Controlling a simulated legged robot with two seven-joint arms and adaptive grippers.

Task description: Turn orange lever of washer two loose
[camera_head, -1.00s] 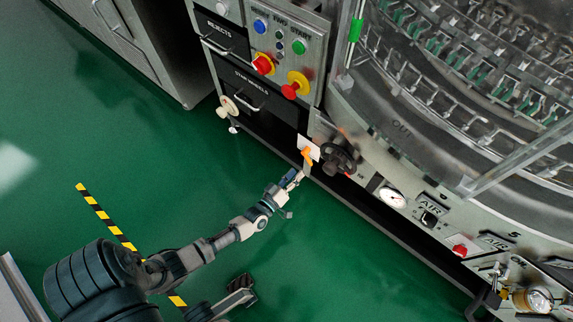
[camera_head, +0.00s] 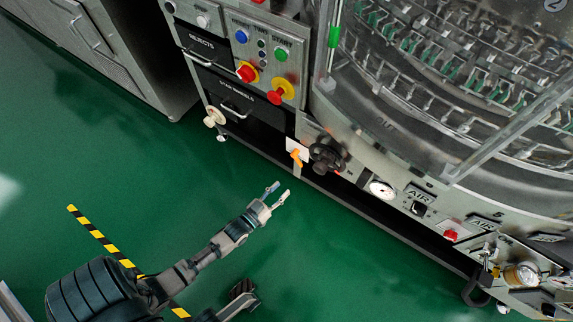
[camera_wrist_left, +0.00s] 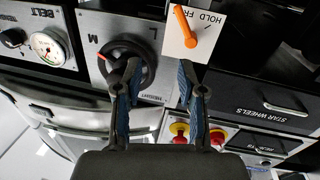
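The orange lever (camera_head: 297,157) sits on a white label plate on the front of the washer, left of a black round handwheel (camera_head: 326,154). In the left wrist view the orange lever (camera_wrist_left: 185,26) lies tilted across its white plate, ahead of the right fingertip. My left gripper (camera_head: 279,192) is open and empty, in front of the machine and apart from the lever. In the left wrist view its two fingers (camera_wrist_left: 160,72) stand apart with nothing between them.
Red and yellow stop knobs (camera_head: 279,93) and drawers (camera_head: 243,98) are to the left of the lever. A gauge (camera_head: 382,189) and a red button (camera_head: 450,235) are to its right. The green floor (camera_head: 330,250) before the machine is clear.

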